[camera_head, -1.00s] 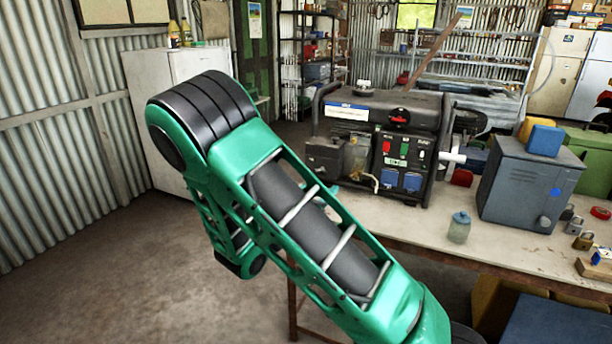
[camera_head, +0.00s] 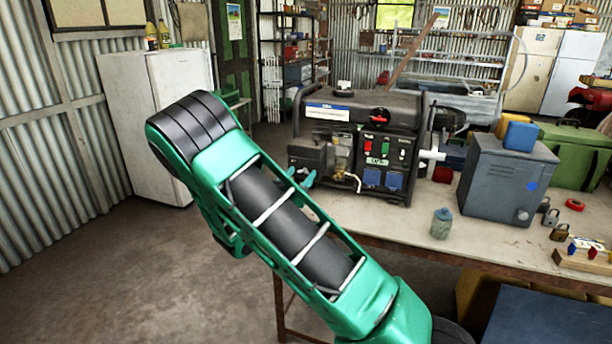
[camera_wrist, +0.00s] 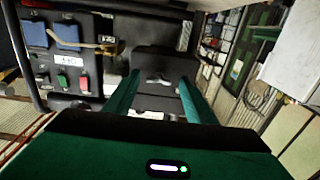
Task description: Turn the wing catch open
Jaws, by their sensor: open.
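A black generator (camera_head: 365,135) stands on the workbench. A dark box-shaped cover (camera_head: 312,158) sticks out on its left side. In the wrist view this cover (camera_wrist: 165,62) lies ahead, with a small light-grey wing-shaped catch (camera_wrist: 160,80) on its face. My gripper (camera_wrist: 158,88) is open, its two green fingers on either side of the catch in the picture. I cannot tell whether they touch the cover. In the head view only the green fingertips (camera_head: 305,178) show, just below the cover, and my arm hides the rest. The catch does not show there.
The bench (camera_head: 400,228) also holds a small jar (camera_head: 441,223), a grey metal cabinet (camera_head: 506,180) and several padlocks at the right. The generator's switch panel (camera_head: 388,160) is close to the cover. A white fridge (camera_head: 160,120) stands at the left; the floor before it is clear.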

